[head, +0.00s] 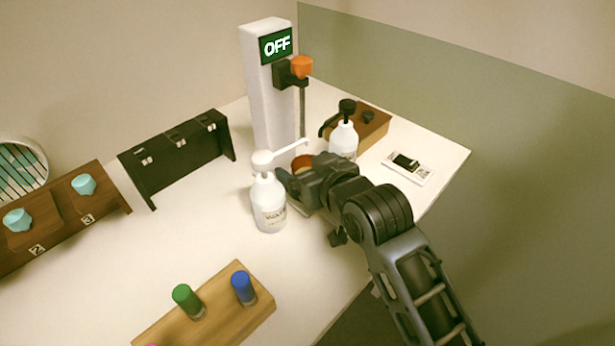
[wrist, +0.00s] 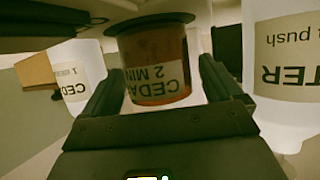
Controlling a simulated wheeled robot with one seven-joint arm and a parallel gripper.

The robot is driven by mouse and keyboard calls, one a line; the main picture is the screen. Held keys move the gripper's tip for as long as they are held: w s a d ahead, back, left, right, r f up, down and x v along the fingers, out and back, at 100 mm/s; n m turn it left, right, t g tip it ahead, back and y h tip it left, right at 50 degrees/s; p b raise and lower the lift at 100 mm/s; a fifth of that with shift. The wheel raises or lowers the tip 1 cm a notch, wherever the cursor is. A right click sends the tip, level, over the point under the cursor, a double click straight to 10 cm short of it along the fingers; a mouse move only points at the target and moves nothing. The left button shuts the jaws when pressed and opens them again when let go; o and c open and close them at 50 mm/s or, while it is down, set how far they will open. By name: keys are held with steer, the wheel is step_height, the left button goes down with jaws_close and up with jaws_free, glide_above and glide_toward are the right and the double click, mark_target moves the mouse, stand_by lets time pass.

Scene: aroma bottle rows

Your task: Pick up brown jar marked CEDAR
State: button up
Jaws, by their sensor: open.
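The brown jar marked CEDAR, 2 MIN (wrist: 157,75) stands between the two fingers of my gripper (wrist: 158,90) in the wrist view, its label upside down there. My gripper is open around it, and a gap shows at least on the left side. In the head view, the jar's reddish-brown top (head: 302,162) shows just behind my gripper (head: 291,181); the rest is hidden by the gripper.
A white pump bottle marked WATER (head: 268,205) stands close left of my gripper. A white column with an OFF display (head: 276,45) rises behind the jar.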

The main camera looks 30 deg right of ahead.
steer(key=shift+c, duration=0.2)
steer(key=c, duration=1.2)
steer(key=shift+r, duration=0.1)
